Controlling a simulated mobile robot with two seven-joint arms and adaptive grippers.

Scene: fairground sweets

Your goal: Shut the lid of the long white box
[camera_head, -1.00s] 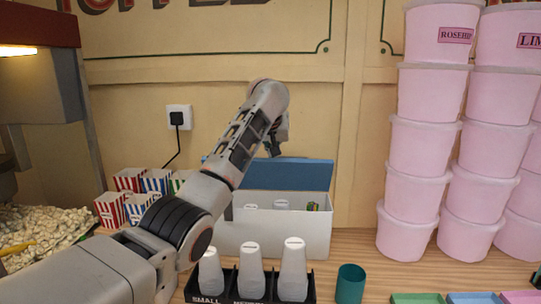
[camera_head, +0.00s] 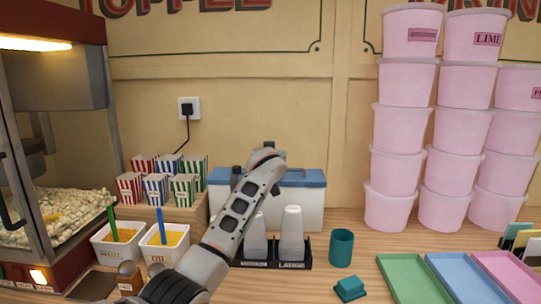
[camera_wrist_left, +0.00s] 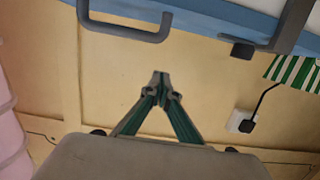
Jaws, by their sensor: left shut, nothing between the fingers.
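The long white box (camera_head: 308,208) stands against the back wall in the head view. Its blue lid (camera_head: 308,179) lies level along the top of the box, and I see no opening or inside. The middle of the box is covered by my left arm. In the left wrist view, the lid's blue edge (camera_wrist_left: 205,17) and a grey handle (camera_wrist_left: 128,30) run across the top of the picture. My left gripper (camera_wrist_left: 160,77) is shut and empty, apart from the lid in that picture. In the head view its fingers are hidden by the arm. My right gripper is not in view.
Tall stacks of pink tubs (camera_head: 403,130) stand to the right. Striped cartons (camera_head: 155,187) and two tubs with scoops (camera_head: 165,243) are on the left. A wall plug (camera_head: 187,109) is behind.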

